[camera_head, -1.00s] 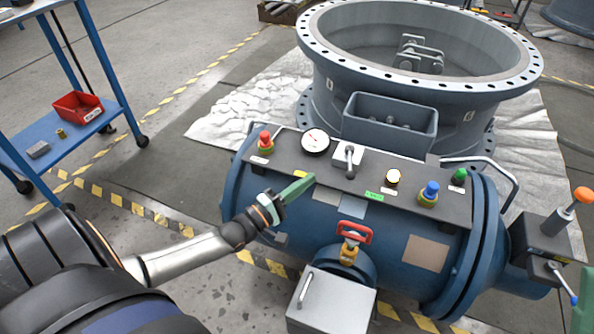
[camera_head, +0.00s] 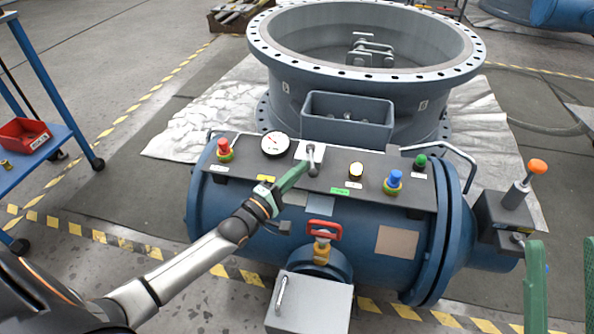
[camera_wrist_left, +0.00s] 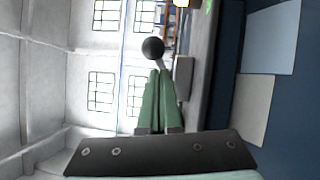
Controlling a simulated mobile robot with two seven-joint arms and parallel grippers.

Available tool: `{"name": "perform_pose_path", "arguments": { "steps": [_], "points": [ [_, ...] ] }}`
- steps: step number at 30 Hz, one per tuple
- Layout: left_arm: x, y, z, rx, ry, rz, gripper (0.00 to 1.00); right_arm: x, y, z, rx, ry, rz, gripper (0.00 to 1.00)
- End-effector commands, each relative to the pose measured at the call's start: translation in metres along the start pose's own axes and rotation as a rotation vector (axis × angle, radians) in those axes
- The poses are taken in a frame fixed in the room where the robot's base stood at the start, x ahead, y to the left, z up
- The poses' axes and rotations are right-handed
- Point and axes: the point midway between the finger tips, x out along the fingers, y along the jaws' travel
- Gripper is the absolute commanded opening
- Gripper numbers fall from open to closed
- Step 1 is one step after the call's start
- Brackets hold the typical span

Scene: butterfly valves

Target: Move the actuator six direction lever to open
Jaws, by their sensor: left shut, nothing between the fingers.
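The blue actuator (camera_head: 350,236) lies across the foreground in the head view. A short grey lever (camera_head: 312,158) stands on a white plate on its dark top panel. My left gripper (camera_head: 303,167) has its green fingers together, with the tips right beside the lever. In the left wrist view, the dark ball knob (camera_wrist_left: 153,48) of the lever is just beyond the shut fingertips (camera_wrist_left: 160,72); I cannot tell whether they touch. My right gripper (camera_head: 562,262) shows at the lower right, its green fingers spread, with nothing between them.
An orange-topped handle (camera_head: 537,167) rises at the right end. A large flanged valve (camera_head: 365,85) stands behind.

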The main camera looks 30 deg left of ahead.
Motion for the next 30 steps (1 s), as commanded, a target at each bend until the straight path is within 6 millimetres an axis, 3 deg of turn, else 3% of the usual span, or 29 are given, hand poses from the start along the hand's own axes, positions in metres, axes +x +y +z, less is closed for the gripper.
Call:
{"name": "perform_pose_path", "arguments": {
  "steps": [10, 30],
  "points": [
    [0.008, 0.000, 0.016, 0.007, 0.094, 0.012, 0.00, 0.019, 0.013, -0.019, -0.044, 0.012, 0.010, 0.45],
    [0.013, -0.006, 0.025, 0.011, 0.089, 0.012, 0.00, 0.017, 0.012, -0.018, -0.045, 0.009, 0.011, 0.45]
  ]
}}
